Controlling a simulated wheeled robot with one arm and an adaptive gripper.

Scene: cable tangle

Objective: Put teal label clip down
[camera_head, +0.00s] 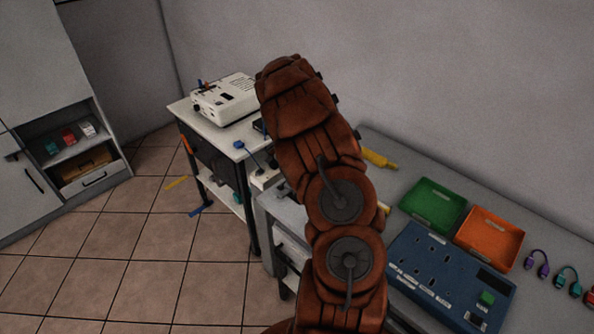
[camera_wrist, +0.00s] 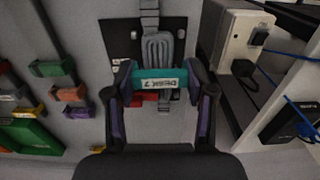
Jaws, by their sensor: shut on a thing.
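The teal label clip (camera_wrist: 160,80) is between the two fingers of my gripper (camera_wrist: 159,77) in the wrist view. Its white printed label faces the camera. The fingers press on its left and right ends. Behind the clip are a dark panel (camera_wrist: 118,41) and a looped grey cable (camera_wrist: 159,47). I cannot tell whether the clip touches them. In the head view my arm hides the gripper and the held clip.
In the head view, a green tray (camera_head: 433,204), an orange tray (camera_head: 490,238) and a blue panel box (camera_head: 440,275) stand on the bench. A white device (camera_head: 226,98) sits on the cart. In the wrist view, a pale box (camera_wrist: 238,38) with a black plug stands at right.

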